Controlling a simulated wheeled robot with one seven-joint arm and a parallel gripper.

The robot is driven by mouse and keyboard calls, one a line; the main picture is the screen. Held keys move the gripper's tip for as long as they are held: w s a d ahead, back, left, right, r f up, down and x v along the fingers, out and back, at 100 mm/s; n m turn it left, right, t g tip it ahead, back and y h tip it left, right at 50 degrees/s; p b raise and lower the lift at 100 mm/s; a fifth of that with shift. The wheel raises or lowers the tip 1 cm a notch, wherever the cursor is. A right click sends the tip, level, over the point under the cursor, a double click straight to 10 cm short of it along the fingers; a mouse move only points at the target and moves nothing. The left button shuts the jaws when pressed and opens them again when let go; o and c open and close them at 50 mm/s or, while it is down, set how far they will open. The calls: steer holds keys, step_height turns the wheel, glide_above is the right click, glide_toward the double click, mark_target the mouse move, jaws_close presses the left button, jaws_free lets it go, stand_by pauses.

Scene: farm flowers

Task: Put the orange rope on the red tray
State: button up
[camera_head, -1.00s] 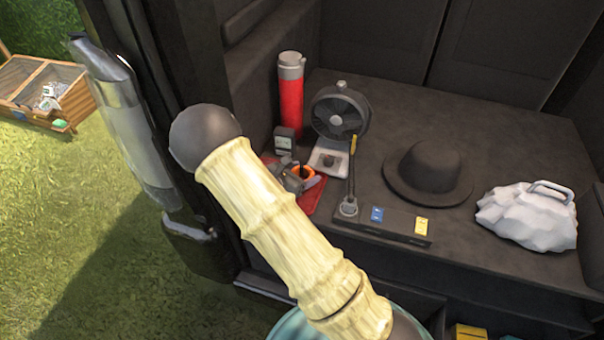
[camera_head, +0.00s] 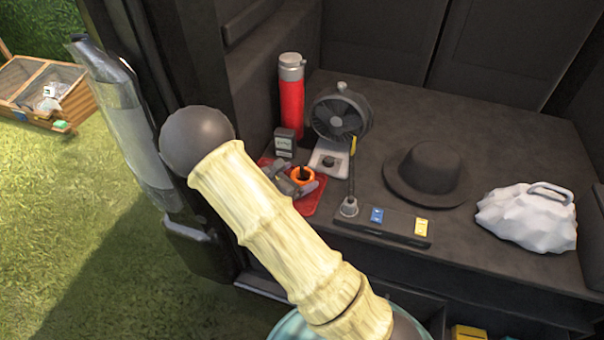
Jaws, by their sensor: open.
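The red tray (camera_head: 311,203) lies on the dark cargo floor at its left front, partly hidden by my arm and gripper. The orange rope (camera_head: 302,177) is a small orange ring over the tray, looking as if it rests on it. My gripper (camera_head: 292,184) is grey and open, right beside the rope at its left and front. Whether the fingers touch the rope cannot be told. My pale, ringed arm covers the front left of the tray.
A red flask (camera_head: 290,97), a small dark box (camera_head: 284,142) and a fan (camera_head: 341,115) stand behind the tray. To the right are a flat dark panel (camera_head: 385,227), a black hat (camera_head: 427,173) and a white sack (camera_head: 527,217). The vehicle's wall is close on the left.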

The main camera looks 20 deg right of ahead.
steer(key=v, duration=0.9)
steer(key=shift+s+a+r+p, duration=0.1)
steer(key=shift+a+p, duration=0.2)
steer(key=shift+p, duration=0.05)
steer(key=shift+d, duration=0.1)
steer(key=shift+s+d+r+m+g, duration=0.1)
steer(key=shift+s+d+m+g, duration=0.1)
steer(key=shift+d+m+g, duration=0.15)
steer(key=s+d+r+m+g+y, duration=0.2)
steer(key=s+d+m+g+y, duration=0.2)
steer(key=s+d+m+g, duration=0.45)
steer(key=s+a+r+m+t+y, duration=0.1)
steer(key=s+r+m+t+y, duration=0.3)
steer(key=m, duration=1.1)
step_height(320, 180, up, 2)
steer(key=s+y, duration=0.3)
steer(key=shift+a+r+t, duration=0.2)
steer(key=shift+a+t, duration=0.1)
